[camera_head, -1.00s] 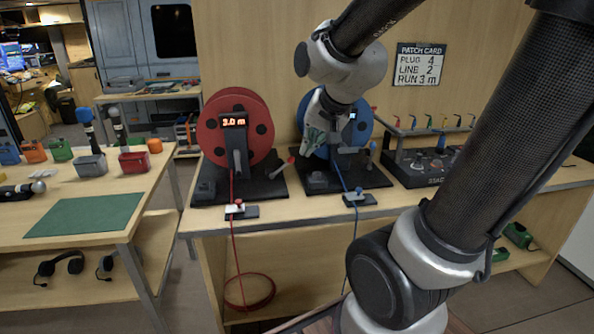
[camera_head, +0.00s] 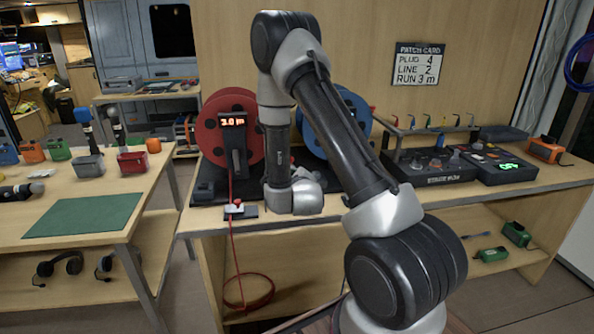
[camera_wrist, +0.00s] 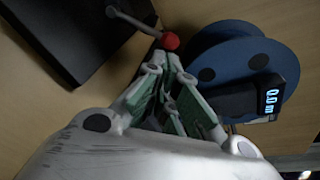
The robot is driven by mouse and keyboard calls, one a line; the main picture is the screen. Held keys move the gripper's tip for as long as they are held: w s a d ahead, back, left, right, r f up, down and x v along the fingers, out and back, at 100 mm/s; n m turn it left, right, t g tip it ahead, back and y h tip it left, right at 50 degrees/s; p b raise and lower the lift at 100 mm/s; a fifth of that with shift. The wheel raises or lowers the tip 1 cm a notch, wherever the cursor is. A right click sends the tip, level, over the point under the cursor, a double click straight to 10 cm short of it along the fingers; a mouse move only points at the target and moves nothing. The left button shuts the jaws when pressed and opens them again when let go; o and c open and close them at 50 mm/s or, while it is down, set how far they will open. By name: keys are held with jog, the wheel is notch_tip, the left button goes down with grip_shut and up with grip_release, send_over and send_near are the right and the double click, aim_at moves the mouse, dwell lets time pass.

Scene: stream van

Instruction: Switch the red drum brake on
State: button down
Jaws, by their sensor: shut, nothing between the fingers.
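The red drum (camera_head: 222,108) stands on a dark base at the left of the bench, its display reading 3.0 m. In the wrist view, a grey lever (camera_wrist: 140,24) with a red ball knob (camera_wrist: 170,41) juts from beside a black plate. I take it for the red drum's brake lever. My gripper (camera_wrist: 168,68) is shut and empty, its tips close to the knob; I cannot tell whether they touch. In the head view, my wrist hides the lever and fingertips.
The blue drum (camera_head: 345,108), also in the wrist view (camera_wrist: 240,70), reads 0.0 m there and stands close by. A black stage box (camera_head: 432,166) is to the right.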

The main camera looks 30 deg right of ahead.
jog(key=shift+s+d+f+m+t+h, duration=0.25)
jog(key=shift+s+f+m, duration=0.1)
jog(key=shift+f+m, duration=0.2)
jog(key=shift+s+d+f+m+t+h, duration=0.15)
jog(key=shift+s+f+m+h, duration=0.15)
jog(key=shift+f+m, duration=0.25)
jog(key=shift+w, duration=0.1)
jog(key=x, duration=0.9)
jog(key=shift+w, duration=0.4)
